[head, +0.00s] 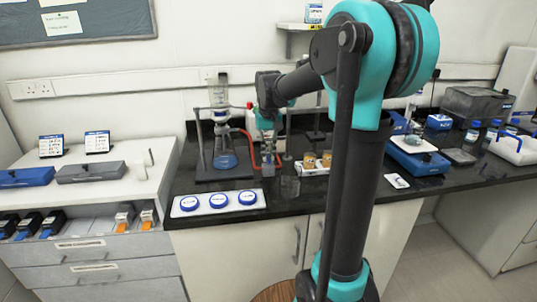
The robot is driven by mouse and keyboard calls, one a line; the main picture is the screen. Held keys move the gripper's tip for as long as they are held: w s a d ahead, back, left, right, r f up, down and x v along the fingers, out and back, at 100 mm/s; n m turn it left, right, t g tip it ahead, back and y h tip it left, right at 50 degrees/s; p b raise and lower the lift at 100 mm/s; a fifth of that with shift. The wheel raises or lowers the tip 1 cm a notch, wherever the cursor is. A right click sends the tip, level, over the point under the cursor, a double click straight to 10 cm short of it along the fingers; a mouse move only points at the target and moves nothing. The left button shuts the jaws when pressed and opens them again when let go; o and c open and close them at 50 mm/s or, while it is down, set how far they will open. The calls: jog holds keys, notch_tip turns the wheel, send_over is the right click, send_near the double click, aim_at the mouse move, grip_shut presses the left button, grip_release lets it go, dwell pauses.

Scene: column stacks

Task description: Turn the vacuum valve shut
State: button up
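A glass filtration setup (222,122) on a stand is at the left end of the black bench, with blue liquid in its flask (225,160). Red tubing (250,143) runs from the glassware to the right, passing by my gripper. My gripper (268,163) points down beside the tubing, to the right of the flask. Its fingers are small and dark here, and I cannot tell whether they are open or touching anything. The vacuum valve cannot be made out clearly; it may be hidden at or behind my gripper.
A white tray with several blue-labelled round lids (219,202) lies at the bench's front left. A holder with brown-topped vials (312,163) stands right of my gripper. A blue balance (418,157) is farther right. My arm blocks the bench middle.

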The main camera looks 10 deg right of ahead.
jog(key=o, duration=0.4)
notch_tip(320, 180, up, 12)
dwell(0.5)
